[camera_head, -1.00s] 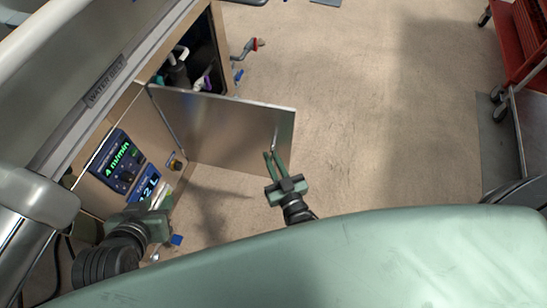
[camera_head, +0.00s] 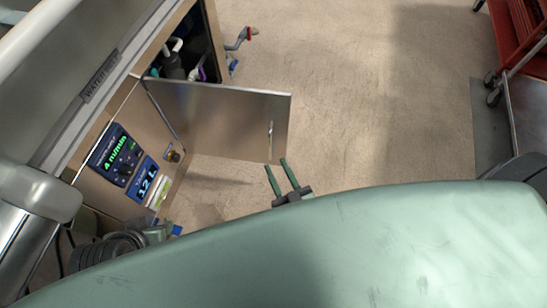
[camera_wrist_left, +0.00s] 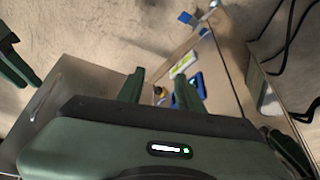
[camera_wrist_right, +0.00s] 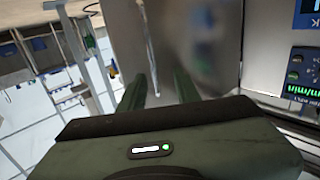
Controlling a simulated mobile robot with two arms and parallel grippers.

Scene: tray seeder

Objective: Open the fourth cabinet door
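The cabinet door (camera_head: 215,122) is a metal panel that stands swung out from the cabinet, with dark space and hoses behind it. Its thin bar handle (camera_head: 270,140) is near the free edge; it also shows in the right wrist view (camera_wrist_right: 150,45). My right gripper (camera_head: 276,163) is open and empty, its fingertips just short of the handle. In the right wrist view its fingers (camera_wrist_right: 160,84) are spread below the handle. My left gripper (camera_wrist_left: 158,80) is open and empty near the control panels; in the head view it is mostly hidden. I cannot tell which door is the fourth.
The cabinet front carries a lit display (camera_head: 117,155) and a blue panel (camera_head: 146,180). A red-handled valve (camera_head: 240,38) sticks out beyond the door. A red cart (camera_head: 520,40) stands at the far right. The floor between is clear.

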